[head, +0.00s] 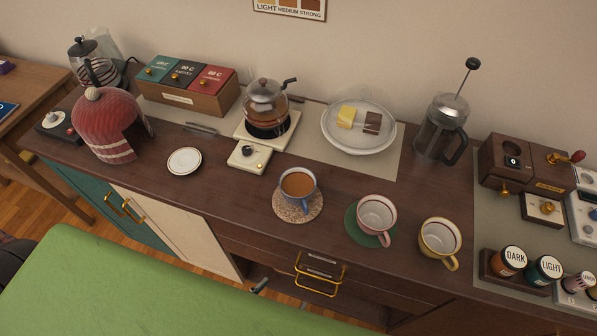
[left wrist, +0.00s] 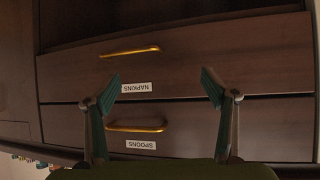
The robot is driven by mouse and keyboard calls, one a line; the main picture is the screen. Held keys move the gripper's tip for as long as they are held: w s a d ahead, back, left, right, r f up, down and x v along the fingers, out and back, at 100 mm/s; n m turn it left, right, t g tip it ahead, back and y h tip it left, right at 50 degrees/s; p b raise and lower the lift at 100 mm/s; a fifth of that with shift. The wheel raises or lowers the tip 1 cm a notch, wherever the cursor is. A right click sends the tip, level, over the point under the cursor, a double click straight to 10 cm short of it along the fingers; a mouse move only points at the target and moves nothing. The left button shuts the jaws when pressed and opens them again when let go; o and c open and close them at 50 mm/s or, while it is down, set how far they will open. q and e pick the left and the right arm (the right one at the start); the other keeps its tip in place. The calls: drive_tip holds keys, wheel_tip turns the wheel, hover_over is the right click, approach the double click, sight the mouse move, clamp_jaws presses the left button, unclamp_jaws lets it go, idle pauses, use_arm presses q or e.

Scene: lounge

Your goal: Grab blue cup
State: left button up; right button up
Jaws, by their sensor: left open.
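The blue cup (head: 298,186) stands upright on a speckled round coaster (head: 284,212) near the counter's front edge. It holds a brown drink, and its handle points toward the front. In the left wrist view, my left gripper (left wrist: 162,88) is open and empty, its two fingers wide apart. It faces the drawer fronts labelled napkins (left wrist: 200,82) and spoons (left wrist: 205,140). In the head view only a small dark tip of it (head: 260,287) shows, low in front of the counter and below the cup. The cup does not show in the wrist view. My right gripper is not in view.
A pink cup (head: 377,217) on a green coaster and a yellow cup (head: 439,243) stand to the right. A glass coffee pot (head: 267,104) on a cream base is behind. A small white plate (head: 184,161) is left. Gold drawer handles (head: 318,288) stick out in front.

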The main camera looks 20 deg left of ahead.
use_arm(q)
drive_tip(key=w+r+t, duration=0.3)
drive_tip(key=r+t, duration=0.1)
drive_tip(key=r, duration=0.9)
drive_tip(key=n+t+y+p, duration=0.1)
drive_tip(key=n+t+y, duration=0.1)
drive_tip(key=t, duration=0.1)
approach(291, 198)
drive_tip(key=w, duration=0.2)
drive_tip(key=w+p, duration=0.1)
drive_tip(key=w, duration=0.1)
drive_tip(key=w+r+p, duration=0.1)
drive_tip(key=w, duration=0.2)
drive_tip(key=shift+a, duration=0.2)
drive_tip(key=shift+w+f, duration=0.1)
drive_tip(key=shift+w, duration=0.4)
drive_tip(key=shift+w+d+p, duration=0.2)
drive_tip(key=shift+w+p, duration=0.3)
drive_tip(key=shift+w, duration=0.1)
drive_tip(key=w, duration=0.2)
drive_tip(key=w+p, duration=0.1)
drive_tip(key=shift+w+d+f, duration=0.15)
drive_tip(key=shift+d+f, duration=0.1)
drive_tip(key=shift+w+f, duration=0.1)
drive_tip(key=shift+w, duration=0.3)
drive_tip(key=shift+s, duration=0.1)
